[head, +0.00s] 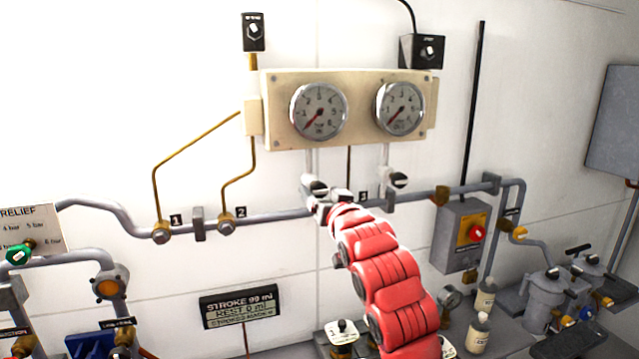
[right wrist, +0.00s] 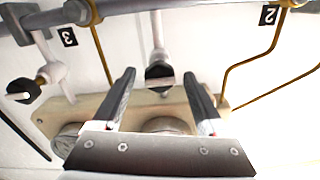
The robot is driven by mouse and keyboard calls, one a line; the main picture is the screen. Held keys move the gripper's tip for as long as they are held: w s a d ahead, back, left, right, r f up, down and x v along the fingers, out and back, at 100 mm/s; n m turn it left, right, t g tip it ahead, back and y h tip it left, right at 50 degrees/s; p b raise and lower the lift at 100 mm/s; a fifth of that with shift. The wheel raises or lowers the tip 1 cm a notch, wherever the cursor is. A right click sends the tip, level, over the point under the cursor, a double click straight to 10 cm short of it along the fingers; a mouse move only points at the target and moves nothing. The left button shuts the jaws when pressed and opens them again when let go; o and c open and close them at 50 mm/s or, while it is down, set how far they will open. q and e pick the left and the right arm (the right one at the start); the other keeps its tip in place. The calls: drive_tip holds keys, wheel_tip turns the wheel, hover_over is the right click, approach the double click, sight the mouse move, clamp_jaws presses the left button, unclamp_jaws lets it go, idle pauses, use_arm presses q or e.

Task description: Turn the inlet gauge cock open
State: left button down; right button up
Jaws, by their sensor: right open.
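Two round dial gauges sit on a cream panel (head: 360,90): a left gauge (head: 318,111) and a right gauge (head: 400,108), their small lettering too fine to read. Under each is a cock with a dark handle: the left cock (head: 316,187) and the right cock (head: 398,180). My right gripper (head: 322,198) is at the left cock. In the right wrist view, which is upside down, its open fingers (right wrist: 160,76) stand on either side of that cock's dark handle (right wrist: 159,74). Contact cannot be told. The other cock (right wrist: 25,91) is at left. My left gripper is not in view.
A grey pipe (head: 280,215) runs along the wall below the cocks, with brass fittings tagged 1 and 2 (head: 226,222). Thin brass tubes (head: 196,138) rise at left. A box with a red knob (head: 463,235) is at right. A stroke display (head: 239,306) is below.

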drive_tip(key=shift+w+a+f, duration=0.1)
drive_tip(key=shift+w+a, duration=0.15)
drive_tip(key=shift+w, duration=0.35)
clamp_jaws()
